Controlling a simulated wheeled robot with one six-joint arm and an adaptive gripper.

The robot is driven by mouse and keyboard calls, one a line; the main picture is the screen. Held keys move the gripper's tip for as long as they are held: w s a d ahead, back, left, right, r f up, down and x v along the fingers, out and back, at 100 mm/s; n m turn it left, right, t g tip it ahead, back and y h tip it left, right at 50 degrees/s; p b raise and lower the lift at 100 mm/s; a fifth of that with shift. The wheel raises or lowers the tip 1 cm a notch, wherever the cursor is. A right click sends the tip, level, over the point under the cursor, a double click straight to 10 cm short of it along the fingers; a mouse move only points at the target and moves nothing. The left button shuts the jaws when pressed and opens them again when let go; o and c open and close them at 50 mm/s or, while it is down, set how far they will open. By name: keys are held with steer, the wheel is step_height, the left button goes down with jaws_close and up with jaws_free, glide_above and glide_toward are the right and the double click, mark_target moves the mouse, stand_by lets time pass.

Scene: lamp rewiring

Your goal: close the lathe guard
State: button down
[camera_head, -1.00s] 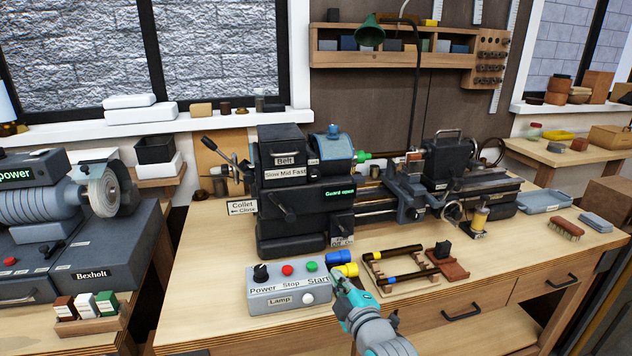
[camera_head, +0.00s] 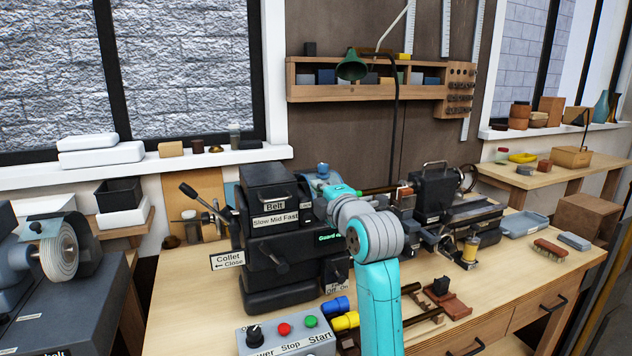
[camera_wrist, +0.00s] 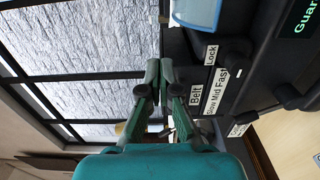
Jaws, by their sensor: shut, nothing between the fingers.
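The lathe (camera_head: 285,235) stands on the bench, its headstock labelled Belt and Slow Mid Fast. Its blue guard (camera_head: 322,172) is raised on top of the headstock, partly hidden behind my arm. It shows in the wrist view as a light blue piece (camera_wrist: 196,12) at the top edge. The green "Guard" display is partly covered by my arm; its second word is cut off. My gripper (camera_wrist: 160,68) is shut and empty, beside the Belt cover in the wrist view. It looks apart from the guard. In the head view my arm hides the fingers.
A grey control box (camera_head: 285,335) with buttons sits at the bench front. Blue and yellow cylinders (camera_head: 345,321) lie next to it. A green lamp (camera_head: 352,66) hangs behind the lathe. The collet lever (camera_head: 195,195) sticks up at left.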

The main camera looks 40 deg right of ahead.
steer(key=x, duration=0.9)
steer(key=shift+d, duration=2)
steer(key=s+d, duration=0.3)
steer(key=d, duration=0.8)
steer(key=shift+s+d, duration=0.15)
steer(key=shift+d, duration=0.2)
